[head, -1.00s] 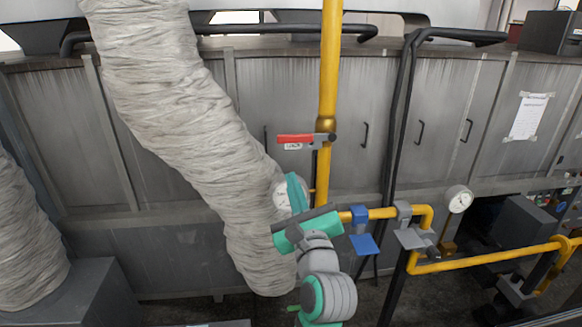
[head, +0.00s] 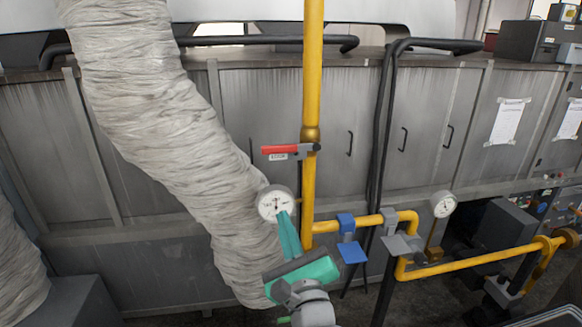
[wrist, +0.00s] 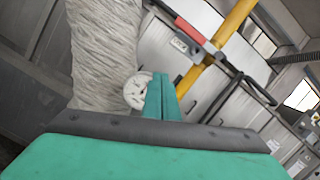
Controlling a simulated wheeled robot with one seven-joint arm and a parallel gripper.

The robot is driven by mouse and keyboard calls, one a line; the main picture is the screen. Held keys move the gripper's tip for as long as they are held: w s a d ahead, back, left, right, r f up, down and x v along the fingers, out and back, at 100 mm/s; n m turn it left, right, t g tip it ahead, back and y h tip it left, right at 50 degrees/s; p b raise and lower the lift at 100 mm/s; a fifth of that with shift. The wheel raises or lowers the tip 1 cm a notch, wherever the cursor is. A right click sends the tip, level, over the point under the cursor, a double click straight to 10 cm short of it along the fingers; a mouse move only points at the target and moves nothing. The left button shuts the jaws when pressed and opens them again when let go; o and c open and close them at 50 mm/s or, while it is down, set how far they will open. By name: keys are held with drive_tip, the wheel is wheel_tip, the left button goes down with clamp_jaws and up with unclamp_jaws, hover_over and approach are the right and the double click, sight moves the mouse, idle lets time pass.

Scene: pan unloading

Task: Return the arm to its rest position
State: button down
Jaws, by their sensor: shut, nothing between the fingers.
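My gripper (head: 284,222) shows at the bottom middle of the head view, teal with a dark band, its fingers pointing up and together. It is empty. In the wrist view its closed fingers (wrist: 162,95) stand at the middle, in front of a round white gauge (wrist: 138,91). That gauge (head: 275,203) appears just above the fingertips in the head view. I cannot tell whether the fingers touch it. My arm runs down out of the picture below the gripper. No pan is in view.
A yellow pipe (head: 313,100) with a red lever (head: 279,150) rises close to my gripper. A thick wrapped duct (head: 150,130) is at the left. Yellow piping with blue handles (head: 352,252) and another gauge (head: 443,204) are at the right. Grey cabinets stand behind.

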drive_tip(key=s+d+f+n+g+h, duration=0.1)
drive_tip(key=s+d+f+n, duration=0.1)
drive_tip(key=s+f+n, duration=0.5)
drive_tip(key=s+d+f+n+h, duration=0.2)
drive_tip(key=s+f, duration=0.1)
drive_tip(key=f, duration=0.8)
drive_tip(key=s+d+f+n+g+h, duration=0.1)
drive_tip(key=s+d+f+n, duration=0.1)
drive_tip(key=s+f+n, duration=0.5)
drive_tip(key=s+a+f+n, duration=0.1)
drive_tip(key=s+f+n, duration=0.2)
drive_tip(key=s, duration=0.5)
drive_tip(key=s+a+f+n+g, duration=0.1)
drive_tip(key=s+f+n, duration=0.2)
drive_tip(key=s, duration=0.5)
drive_tip(key=s+a+f+n+g+h, duration=0.1)
drive_tip(key=s+f+n, duration=0.3)
drive_tip(key=s, duration=0.4)
drive_tip(key=shift+a+n, duration=0.25)
drive_tip(key=shift+n, duration=0.45)
